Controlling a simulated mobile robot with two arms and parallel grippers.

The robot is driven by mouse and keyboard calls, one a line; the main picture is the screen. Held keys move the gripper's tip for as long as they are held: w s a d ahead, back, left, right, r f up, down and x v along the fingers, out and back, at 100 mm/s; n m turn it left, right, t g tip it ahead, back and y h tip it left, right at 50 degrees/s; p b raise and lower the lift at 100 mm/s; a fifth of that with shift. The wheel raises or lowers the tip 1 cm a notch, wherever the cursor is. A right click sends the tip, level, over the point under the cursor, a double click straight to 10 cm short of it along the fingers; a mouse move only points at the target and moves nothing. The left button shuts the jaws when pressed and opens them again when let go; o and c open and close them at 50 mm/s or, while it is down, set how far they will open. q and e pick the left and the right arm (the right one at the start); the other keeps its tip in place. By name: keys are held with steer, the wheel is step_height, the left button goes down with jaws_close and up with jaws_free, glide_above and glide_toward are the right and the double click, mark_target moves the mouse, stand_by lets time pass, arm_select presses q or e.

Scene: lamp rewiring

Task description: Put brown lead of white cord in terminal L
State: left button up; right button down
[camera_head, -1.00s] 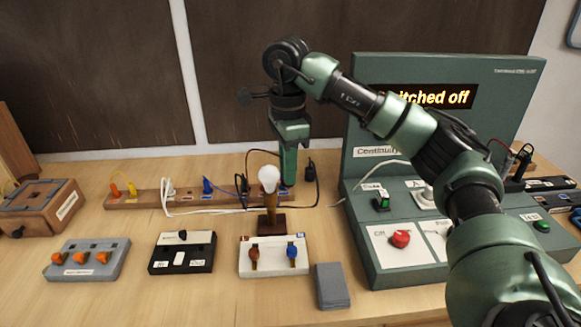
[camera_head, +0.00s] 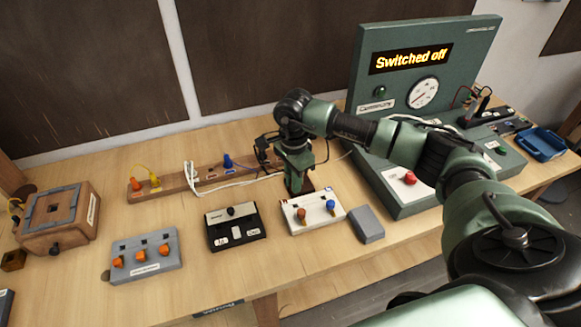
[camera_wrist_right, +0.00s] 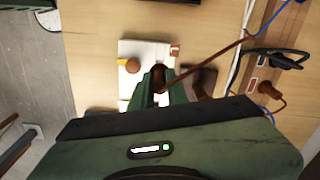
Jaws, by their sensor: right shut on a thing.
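The white terminal block (camera_head: 316,221) has an orange-brown knob (camera_head: 300,214) and a blue knob (camera_head: 331,206). In the right wrist view the block (camera_wrist_right: 142,47) lies just beyond my fingertips, its orange knob (camera_wrist_right: 131,66) showing. My right gripper (camera_head: 297,188) points down at the block's back edge. In the wrist view its jaws (camera_wrist_right: 160,86) are shut on the brown lead (camera_wrist_right: 212,60), which runs off to the upper right. The lead's tip is hidden by the jaws. The white cord (camera_head: 190,178) lies behind on the table. My left gripper is out of view.
A grey block (camera_head: 366,224) stands right of the terminal block, a black switch box (camera_head: 234,228) left of it. The green test panel (camera_head: 430,100) reads "Switched off". A wooden strip (camera_head: 172,187) with plugs lies behind. A blue lead (camera_wrist_right: 285,18) shows in the wrist view.

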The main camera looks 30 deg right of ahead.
steer(key=shift+s+d+f, duration=0.15)
steer(key=shift+d+f, duration=0.3)
steer(key=shift+d+f+b, duration=0.15)
steer(key=shift+f+b, duration=0.1)
steer(key=shift+b, duration=0.1)
steer(key=shift+f, duration=0.3)
steer(key=shift+a+f+b, duration=0.2)
steer(key=shift+f+b, duration=0.25)
steer(key=shift+f, duration=0.15)
steer(key=shift+f+b, duration=0.3)
steer(key=shift+f, duration=0.35)
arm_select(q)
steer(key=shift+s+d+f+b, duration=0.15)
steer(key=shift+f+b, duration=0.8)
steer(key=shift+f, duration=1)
arm_select(e)
steer(key=shift+f, duration=1)
arm_select(q)
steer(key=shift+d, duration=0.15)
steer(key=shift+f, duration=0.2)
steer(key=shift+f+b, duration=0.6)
steer(key=shift+b, duration=0.2)
arm_select(e)
steer(key=shift+f, duration=0.55)
